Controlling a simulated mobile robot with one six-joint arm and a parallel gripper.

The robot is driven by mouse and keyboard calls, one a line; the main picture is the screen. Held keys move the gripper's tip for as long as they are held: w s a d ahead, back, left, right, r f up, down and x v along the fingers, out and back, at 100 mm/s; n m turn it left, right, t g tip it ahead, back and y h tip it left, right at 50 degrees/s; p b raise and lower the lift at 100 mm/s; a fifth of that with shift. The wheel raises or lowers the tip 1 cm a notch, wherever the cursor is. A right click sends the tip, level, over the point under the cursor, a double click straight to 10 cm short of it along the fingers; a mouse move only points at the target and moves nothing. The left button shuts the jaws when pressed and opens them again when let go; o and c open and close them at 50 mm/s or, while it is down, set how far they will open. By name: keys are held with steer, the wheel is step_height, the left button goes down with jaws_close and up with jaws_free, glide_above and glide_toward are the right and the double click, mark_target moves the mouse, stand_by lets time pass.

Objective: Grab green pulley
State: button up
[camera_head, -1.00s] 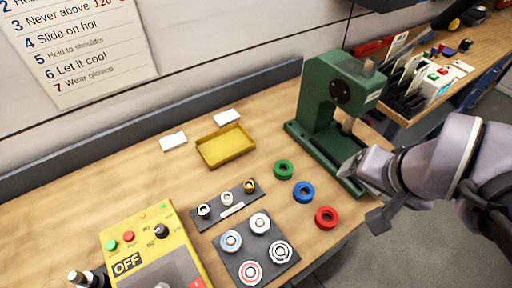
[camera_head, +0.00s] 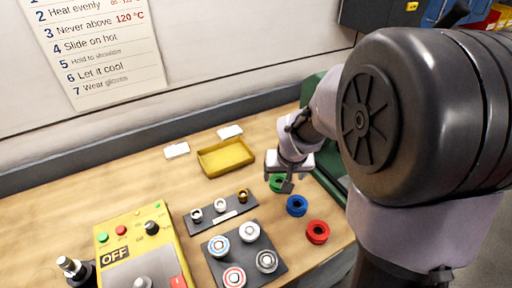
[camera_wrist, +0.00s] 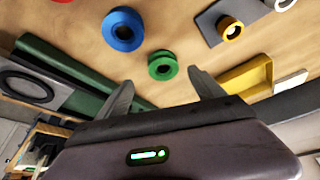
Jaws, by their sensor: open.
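The green pulley (camera_head: 277,184) lies on the wooden bench, beyond the blue pulley (camera_head: 297,205) and the red pulley (camera_head: 317,232). My gripper (camera_head: 282,186) is over the green pulley in the head view and hides part of it. In the wrist view the green pulley (camera_wrist: 162,66) shows whole, past the fingertips and roughly between them. The fingers of my gripper (camera_wrist: 158,78) are spread apart and nothing is between them. The blue pulley also shows in the wrist view (camera_wrist: 123,30), left of the green one.
A yellow tray (camera_head: 206,168) stands left of my gripper. A dark holder with small fittings (camera_head: 235,209) and a plate of bearings (camera_head: 222,271) lie nearer. The green press (camera_head: 318,82) is mostly hidden behind my arm. A yellow control box (camera_head: 108,235) stands at front left.

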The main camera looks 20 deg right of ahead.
mark_target(279, 181)
steer(key=b+x, duration=0.1)
steer(key=x, duration=0.1)
steer(key=b+x, duration=0.1)
steer(key=x, duration=0.1)
steer(key=b+x, duration=0.1)
steer(key=x, duration=0.2)
steer(key=shift+w+a+r, duration=0.1)
steer(key=shift+w+a, duration=0.1)
steer(key=shift+w, duration=0.1)
steer(key=shift+s+r, duration=0.1)
steer(key=shift+r, duration=0.05)
steer(key=shift+c, duration=0.5)
steer(key=c, duration=1.5)
steer(key=shift+r, duration=0.1)
